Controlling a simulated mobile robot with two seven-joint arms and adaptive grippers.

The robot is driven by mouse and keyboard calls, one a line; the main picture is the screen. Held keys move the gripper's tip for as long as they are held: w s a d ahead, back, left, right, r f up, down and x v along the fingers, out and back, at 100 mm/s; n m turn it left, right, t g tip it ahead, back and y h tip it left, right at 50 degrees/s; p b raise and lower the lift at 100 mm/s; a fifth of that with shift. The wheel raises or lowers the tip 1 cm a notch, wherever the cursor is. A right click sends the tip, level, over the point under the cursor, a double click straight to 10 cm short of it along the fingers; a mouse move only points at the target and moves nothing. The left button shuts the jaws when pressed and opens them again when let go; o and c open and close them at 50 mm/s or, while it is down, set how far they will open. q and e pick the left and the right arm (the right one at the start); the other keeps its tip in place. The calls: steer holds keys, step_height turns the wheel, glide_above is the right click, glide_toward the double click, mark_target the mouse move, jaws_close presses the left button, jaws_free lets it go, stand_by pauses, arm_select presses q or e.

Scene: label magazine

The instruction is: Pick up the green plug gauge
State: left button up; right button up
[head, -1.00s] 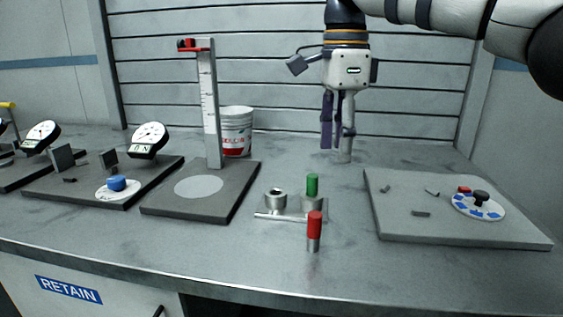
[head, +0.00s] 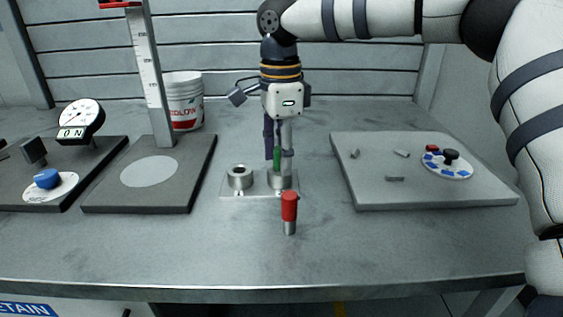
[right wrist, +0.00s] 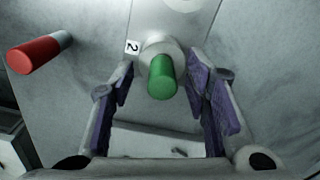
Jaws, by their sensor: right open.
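The green plug gauge (head: 277,157) stands upright in the right-hand metal holder (head: 284,180) on a small plate. In the right wrist view the green gauge (right wrist: 162,77) shows end-on, with a label "2" beside its holder. My right gripper (head: 278,152) is open, pointing down over the gauge. In the wrist view its purple-padded fingers (right wrist: 165,88) stand on either side of the green handle, with gaps on both sides. One finger partly overlaps the handle in the head view. My left gripper is not in view.
A red plug gauge (head: 289,207) stands just in front of the plate; it also shows in the wrist view (right wrist: 35,54). An empty-looking ring holder (head: 240,177) is left of the green one. A grey board (head: 400,190) lies right, a height stand (head: 150,80) left.

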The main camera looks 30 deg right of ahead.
steer(key=shift+f, duration=0.15)
steer(key=shift+w, duration=0.1)
jaws_close()
